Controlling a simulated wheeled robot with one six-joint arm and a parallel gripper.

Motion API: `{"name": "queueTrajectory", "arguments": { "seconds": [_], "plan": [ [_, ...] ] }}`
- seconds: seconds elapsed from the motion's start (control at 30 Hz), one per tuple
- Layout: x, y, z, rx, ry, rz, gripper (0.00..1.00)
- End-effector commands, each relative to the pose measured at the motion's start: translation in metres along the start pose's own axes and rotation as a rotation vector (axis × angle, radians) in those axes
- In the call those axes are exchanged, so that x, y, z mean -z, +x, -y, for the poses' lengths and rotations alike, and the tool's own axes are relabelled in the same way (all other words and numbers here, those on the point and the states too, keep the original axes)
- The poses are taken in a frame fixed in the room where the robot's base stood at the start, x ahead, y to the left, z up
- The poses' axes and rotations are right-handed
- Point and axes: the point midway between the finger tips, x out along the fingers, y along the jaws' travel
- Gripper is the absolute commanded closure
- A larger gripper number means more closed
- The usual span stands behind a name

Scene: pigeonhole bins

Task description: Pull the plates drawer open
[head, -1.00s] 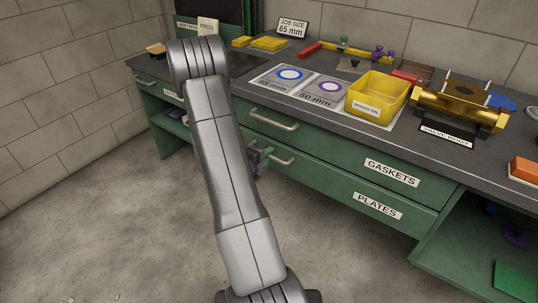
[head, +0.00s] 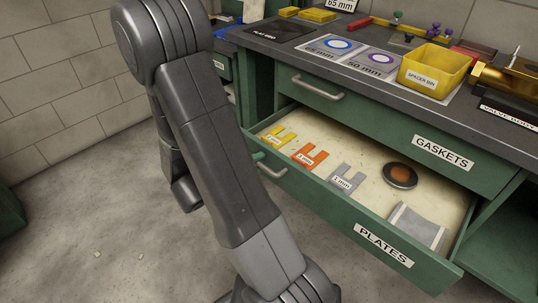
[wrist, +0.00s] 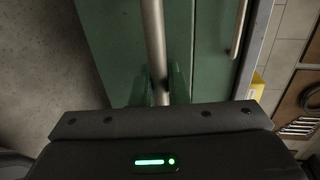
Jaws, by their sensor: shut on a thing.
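The plates drawer (head: 340,210) is pulled well out from the green bench, and its inside shows in the head view. Its front carries the PLATES label (head: 383,245). Its metal bar handle (head: 272,172) is at the left part of the front, partly hidden by my arm; the bar also runs down the wrist view (wrist: 154,40). My gripper (wrist: 161,88) is shut on this handle, one finger on each side of the bar. In the head view my arm hides most of the gripper.
In the drawer lie yellow (head: 279,137), orange (head: 311,156) and grey (head: 347,179) forked plates, a dark round disc (head: 400,175) and a grey plate (head: 415,227). The gaskets drawer (head: 400,135) above is closed.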

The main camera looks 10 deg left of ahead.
Motion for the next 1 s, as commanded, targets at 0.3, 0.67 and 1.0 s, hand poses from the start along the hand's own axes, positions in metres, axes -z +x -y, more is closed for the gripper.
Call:
{"name": "queueTrajectory", "arguments": {
  "seconds": [0.3,0.67,1.0],
  "plan": [
    [0.0,-0.021,-0.005,-0.001,-0.001,0.0,1.0],
    [0.0,-0.021,-0.005,-0.001,0.0,-0.001,1.0],
    [0.0,-0.023,-0.004,0.0,0.0,0.0,0.81]
  ]
}}
